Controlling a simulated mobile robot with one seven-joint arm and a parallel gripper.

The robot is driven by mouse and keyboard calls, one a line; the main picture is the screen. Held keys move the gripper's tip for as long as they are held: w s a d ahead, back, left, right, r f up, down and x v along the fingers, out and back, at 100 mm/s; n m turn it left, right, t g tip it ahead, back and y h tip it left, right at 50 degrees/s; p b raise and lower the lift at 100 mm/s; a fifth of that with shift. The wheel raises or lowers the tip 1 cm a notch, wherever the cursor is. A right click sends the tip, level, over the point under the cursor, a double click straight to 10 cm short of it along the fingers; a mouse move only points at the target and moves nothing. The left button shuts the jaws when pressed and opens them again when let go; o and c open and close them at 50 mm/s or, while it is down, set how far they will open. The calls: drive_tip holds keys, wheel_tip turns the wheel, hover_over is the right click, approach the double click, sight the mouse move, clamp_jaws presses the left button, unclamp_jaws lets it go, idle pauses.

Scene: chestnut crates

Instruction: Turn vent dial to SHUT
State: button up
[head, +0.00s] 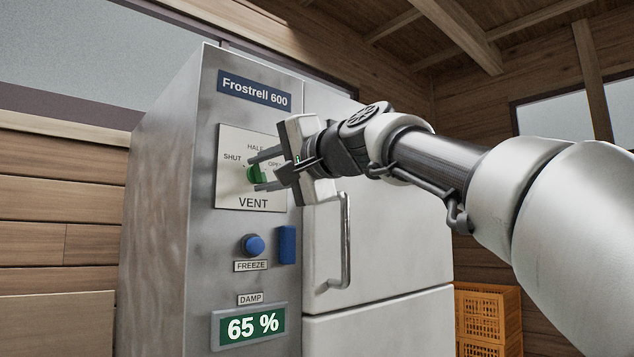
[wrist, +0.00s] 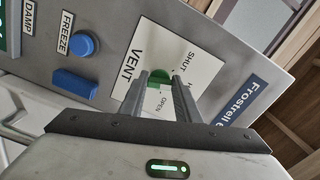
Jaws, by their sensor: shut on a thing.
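The green vent dial (head: 254,174) sits on a white plate (head: 232,186) marked SHUT, HALF and OPEN above the word VENT, on the grey front of the Frostrell 600 cabinet. My gripper (head: 257,172) reaches it from the right, with one finger above and one below the dial. In the wrist view the dial (wrist: 160,77) shows between the two fingertips of my gripper (wrist: 161,80), which is shut on it. The fingers hide part of the dial and the OPEN side of the plate. I cannot tell which mark the dial points to.
Below the plate are a blue FREEZE button (head: 254,245), a blue block (head: 287,245) and a DAMP display (head: 248,326) reading 65 %. A white door with a metal handle (head: 345,242) lies under my arm. Orange crates (head: 488,318) stand at lower right.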

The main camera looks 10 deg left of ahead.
drive_tip(key=n+b, duration=0.2)
drive_tip(key=n, duration=0.3)
drive_tip(key=shift+f, duration=0.2)
drive_tip(key=shift+n+b, duration=0.55)
drive_tip(key=shift+n, duration=1.05)
drive_tip(key=shift+w+d+r, duration=0.1)
drive_tip(key=o, duration=1)
drive_tip(key=shift+o, duration=0.2)
drive_tip(key=b+v, duration=0.6)
drive_tip(key=v, duration=1.1)
drive_tip(key=shift+s, duration=0.25)
drive_tip(key=shift+d, duration=0.1)
